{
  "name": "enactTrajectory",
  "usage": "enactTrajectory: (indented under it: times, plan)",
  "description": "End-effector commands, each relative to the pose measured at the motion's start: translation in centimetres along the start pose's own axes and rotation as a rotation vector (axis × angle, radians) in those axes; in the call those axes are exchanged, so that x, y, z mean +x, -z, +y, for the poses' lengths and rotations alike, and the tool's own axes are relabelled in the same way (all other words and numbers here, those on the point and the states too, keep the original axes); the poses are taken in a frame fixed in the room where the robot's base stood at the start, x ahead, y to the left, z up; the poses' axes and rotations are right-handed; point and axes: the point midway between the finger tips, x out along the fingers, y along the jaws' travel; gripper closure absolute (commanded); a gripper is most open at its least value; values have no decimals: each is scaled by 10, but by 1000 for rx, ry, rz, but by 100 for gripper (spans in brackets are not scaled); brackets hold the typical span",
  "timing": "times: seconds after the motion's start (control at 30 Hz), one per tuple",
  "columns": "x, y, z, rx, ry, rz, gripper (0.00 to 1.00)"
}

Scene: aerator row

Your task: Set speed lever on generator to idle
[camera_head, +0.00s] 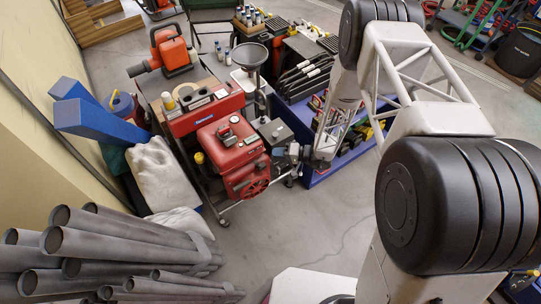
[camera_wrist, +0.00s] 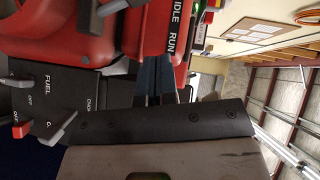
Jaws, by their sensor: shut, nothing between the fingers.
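The red generator (camera_head: 232,150) stands on a cart at the centre of the head view. In the wrist view, turned sideways, its red panel carries the IDLE and RUN label (camera_wrist: 175,32) at the top. A dark grey lever-like part (camera_wrist: 112,8) shows at the top edge left of IDLE; I cannot tell its exact setting. My gripper (camera_wrist: 157,68) is shut and empty, its dark fingers pointing up in the picture, close to the red panel below RUN. Whether they touch it is unclear.
A black panel (camera_wrist: 62,95) marked FUEL and CHOKE has grey levers (camera_wrist: 58,128) and a red-tipped switch (camera_wrist: 22,130), left of my fingers. A blue shelf (camera_head: 335,170) stands close right of the generator. Grey pipes (camera_head: 110,250) lie front left. Floor in front is clear.

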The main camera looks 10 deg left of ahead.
Motion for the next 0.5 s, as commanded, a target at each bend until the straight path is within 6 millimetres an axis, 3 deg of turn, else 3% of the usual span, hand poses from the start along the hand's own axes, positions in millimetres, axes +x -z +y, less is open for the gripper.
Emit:
enactTrajectory:
  times: [0.5]
  plan:
    - [-66, 0, -8, -1, 1, 1, 100]
